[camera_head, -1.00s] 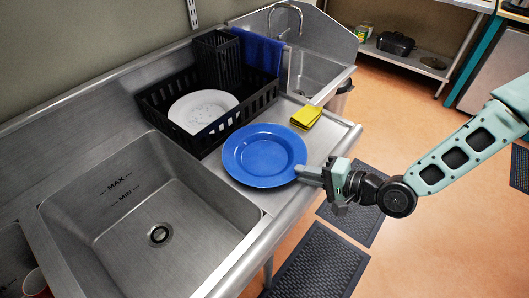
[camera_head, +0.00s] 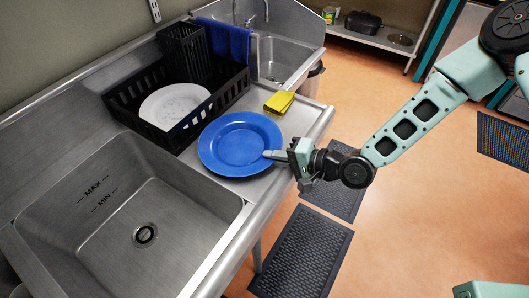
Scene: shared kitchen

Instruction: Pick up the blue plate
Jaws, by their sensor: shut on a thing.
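The blue plate (camera_head: 240,143) is on the metal counter strip between the sink basin and the yellow sponge. My gripper (camera_head: 272,155) is at the plate's right rim and is shut on that rim. One finger shows over the rim; the other finger is hidden. Whether the plate is lifted off the counter at all is hard to tell; it looks nearly flat and very close to the surface.
A black dish rack (camera_head: 178,98) with a white plate (camera_head: 176,106) stands behind the blue plate. A yellow sponge (camera_head: 279,102) lies beside it. A deep sink basin (camera_head: 130,215) is at left. Dark mats (camera_head: 302,255) lie on the open floor at right.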

